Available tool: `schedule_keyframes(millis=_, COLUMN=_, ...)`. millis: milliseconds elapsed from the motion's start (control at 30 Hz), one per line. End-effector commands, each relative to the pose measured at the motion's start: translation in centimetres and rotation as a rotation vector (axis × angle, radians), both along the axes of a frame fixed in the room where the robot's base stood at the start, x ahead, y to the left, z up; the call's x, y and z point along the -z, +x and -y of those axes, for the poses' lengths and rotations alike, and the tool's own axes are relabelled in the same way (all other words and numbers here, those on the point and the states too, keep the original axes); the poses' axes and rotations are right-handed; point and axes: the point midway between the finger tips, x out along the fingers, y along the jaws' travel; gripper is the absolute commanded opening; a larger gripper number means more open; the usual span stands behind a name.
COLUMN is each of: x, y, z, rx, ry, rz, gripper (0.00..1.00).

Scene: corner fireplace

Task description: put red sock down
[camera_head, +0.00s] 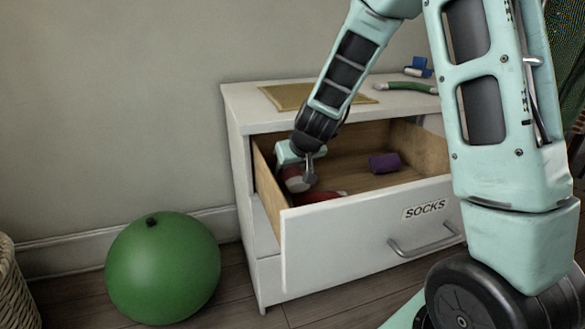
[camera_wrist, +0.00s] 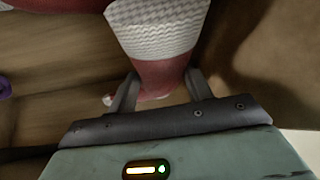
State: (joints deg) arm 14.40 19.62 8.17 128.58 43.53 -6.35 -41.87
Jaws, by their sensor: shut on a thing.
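My gripper (camera_head: 305,168) is inside the open drawer at its left end, shut on the red sock (camera_head: 294,182). In the wrist view the red sock (camera_wrist: 160,72) is pinched between the two fingers, and its white knitted part (camera_wrist: 158,30) extends beyond them. The drawer (camera_head: 352,235) is pulled out of a white dresser and has a "SOCKS" label on its front. The sock is low over the wooden drawer bottom; I cannot tell whether it touches it. Another red item (camera_head: 319,197) lies beside it, partly hidden by the drawer front.
A purple rolled item (camera_head: 384,162) lies farther right in the drawer. On the dresser top (camera_head: 243,99) are a yellow mat (camera_head: 290,96), a green curved object (camera_head: 404,87) and a blue item (camera_head: 418,68). A green ball (camera_head: 163,268) and a wicker basket (camera_head: 15,285) stand left on the floor.

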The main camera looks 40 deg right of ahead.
Motion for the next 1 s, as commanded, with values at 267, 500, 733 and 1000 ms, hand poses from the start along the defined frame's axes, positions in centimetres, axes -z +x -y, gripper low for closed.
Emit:
schedule_keyframes(millis=267, x=1.6, y=0.0, z=0.2, rx=0.003, ry=0.001, rz=0.000, gripper=0.25)
schedule_keyframes(millis=500, x=1.7, y=0.0, z=0.2, rx=0.002, ry=0.000, rz=0.000, gripper=0.25)
schedule_keyframes(millis=733, x=2.1, y=0.0, z=0.2, rx=0.001, ry=0.000, rz=0.000, gripper=0.63)
schedule_keyframes(millis=1000, x=2.1, y=0.0, z=0.2, rx=0.001, ry=0.000, rz=0.000, gripper=0.73)
